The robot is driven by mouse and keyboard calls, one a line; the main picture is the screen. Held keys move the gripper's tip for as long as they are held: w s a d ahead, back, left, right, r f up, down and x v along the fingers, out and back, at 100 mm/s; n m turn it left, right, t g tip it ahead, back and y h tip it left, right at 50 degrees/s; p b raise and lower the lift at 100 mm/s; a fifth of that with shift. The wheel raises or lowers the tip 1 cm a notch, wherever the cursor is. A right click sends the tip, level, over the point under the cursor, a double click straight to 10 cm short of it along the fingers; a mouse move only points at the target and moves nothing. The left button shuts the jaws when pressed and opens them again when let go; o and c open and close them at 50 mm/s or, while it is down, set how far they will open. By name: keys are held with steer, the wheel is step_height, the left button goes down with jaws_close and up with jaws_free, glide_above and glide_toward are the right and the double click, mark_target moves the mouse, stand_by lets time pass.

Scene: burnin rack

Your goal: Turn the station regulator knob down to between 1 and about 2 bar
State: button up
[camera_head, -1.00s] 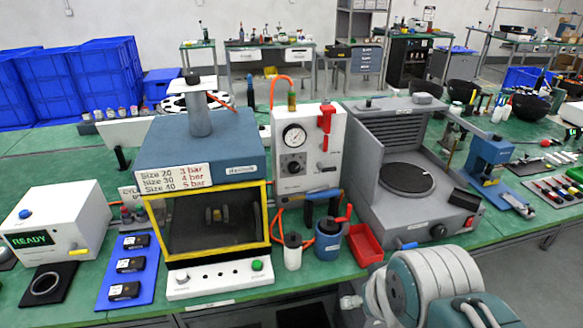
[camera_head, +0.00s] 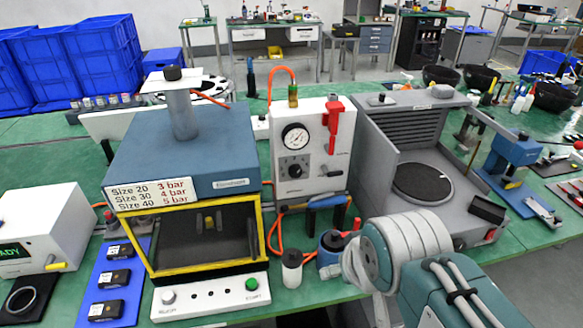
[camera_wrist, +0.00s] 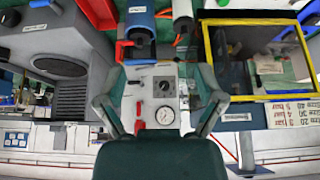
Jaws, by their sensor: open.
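The regulator station is a white upright panel (camera_head: 313,183) at the middle of the head view. It has a round gauge (camera_head: 295,136) with a dark knob (camera_head: 295,170) below it. The gauge needle is too small to read. In the wrist view the scene is upside down. There the knob (camera_wrist: 165,86) lies between my two fingers, with the gauge (camera_wrist: 164,114) below it in the picture. My gripper (camera_wrist: 162,70) is open and empty, facing the panel, with the fingers spread wide of the knob. I see no contact with it.
A yellow-framed chamber (camera_head: 207,240) with a pressure sign stands left of the panel. A grey machine with a round plate (camera_head: 422,182) stands to its right.

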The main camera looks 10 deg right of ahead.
steer(key=w, duration=0.2)
steer(key=m+t, duration=0.4)
steer(key=t, duration=0.2)
glide_toward(297, 173)
steer(key=s, duration=0.8)
steer(key=w+f+m+t, duration=0.1)
steer(key=w+t, duration=0.1)
steer(key=w, duration=0.3)
steer(key=w+f+m+t, duration=0.2)
steer(key=w, duration=0.4)
steer(key=w+f+m+t, duration=0.1)
steer(key=w+f+t, duration=0.1)
steer(key=w, duration=0.3)
steer(key=shift+w+f+m, duration=0.2)
steer(key=shift+w+m, duration=0.05)
steer(key=shift+m, duration=0.15)
steer(key=c, duration=1.1)
